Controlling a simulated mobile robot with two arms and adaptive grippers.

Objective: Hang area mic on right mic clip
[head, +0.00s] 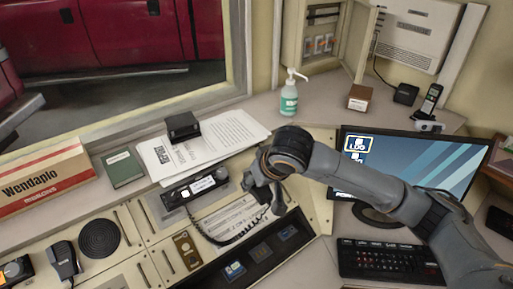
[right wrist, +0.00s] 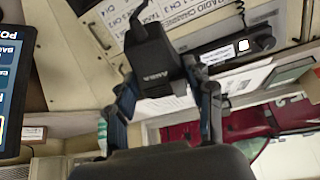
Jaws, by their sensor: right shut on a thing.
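The area mic is a black boxy hand mic (right wrist: 150,58) seen in the right wrist view. My right gripper (right wrist: 163,82) is shut on it, with one finger on each side. In the head view my right gripper (head: 265,198) is over the console's sloped panel and mostly hides the mic. A dark coiled cord (head: 222,241) runs from the radio unit along the panel toward the gripper. A small brown plate (head: 187,250) on the panel, left of the gripper, may be the right mic clip; I cannot tell surely. My left gripper is not in view.
Another black mic (head: 65,260) sits at the left of the console, near a round speaker (head: 99,238). A radio unit (head: 195,187) stands behind the panel. A monitor (head: 415,180) and keyboard (head: 388,260) are at the right. Papers (head: 205,145) and a sanitizer bottle (head: 289,98) are behind.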

